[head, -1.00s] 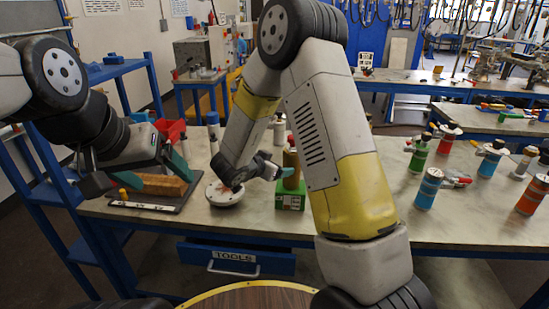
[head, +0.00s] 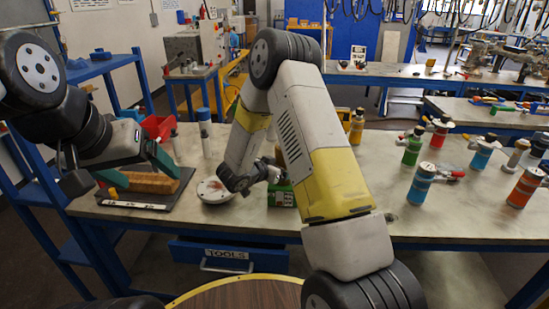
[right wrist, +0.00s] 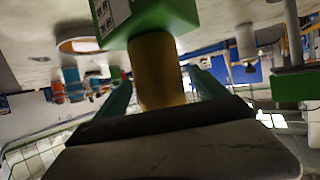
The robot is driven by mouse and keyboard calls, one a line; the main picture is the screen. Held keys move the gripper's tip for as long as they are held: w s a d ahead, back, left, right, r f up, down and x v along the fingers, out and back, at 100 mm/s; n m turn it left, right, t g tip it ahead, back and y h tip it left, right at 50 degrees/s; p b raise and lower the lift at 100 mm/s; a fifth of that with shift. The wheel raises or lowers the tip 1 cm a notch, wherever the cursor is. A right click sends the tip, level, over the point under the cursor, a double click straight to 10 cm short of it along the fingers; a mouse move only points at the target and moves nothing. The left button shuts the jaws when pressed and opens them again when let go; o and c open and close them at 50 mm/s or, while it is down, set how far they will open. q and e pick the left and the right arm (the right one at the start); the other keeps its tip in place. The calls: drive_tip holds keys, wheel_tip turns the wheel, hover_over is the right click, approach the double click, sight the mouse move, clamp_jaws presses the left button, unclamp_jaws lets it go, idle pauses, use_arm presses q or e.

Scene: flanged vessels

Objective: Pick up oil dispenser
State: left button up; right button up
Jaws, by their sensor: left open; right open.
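An amber-brown cylinder (right wrist: 158,62), which I take for the oil dispenser, stands on a green box (right wrist: 160,18) and appears upside down in the right wrist view. My right gripper (right wrist: 158,80) is open, with one teal finger on each side of the cylinder; I cannot tell whether they touch it. In the head view, the green box (head: 281,195) shows beside my right gripper (head: 262,173), and my right arm hides most of the cylinder. My left gripper (head: 138,171) is open above a wooden block (head: 152,184) on a dark tray.
A white round flange (head: 214,190) lies left of the green box. A yellow bottle (head: 356,127) stands behind my right arm. Green (head: 412,148), blue (head: 421,186) and orange (head: 526,188) canisters stand at the right.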

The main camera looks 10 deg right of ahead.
drive_tip(key=shift+r, duration=0.1)
clamp_jaws()
idle(0.3)
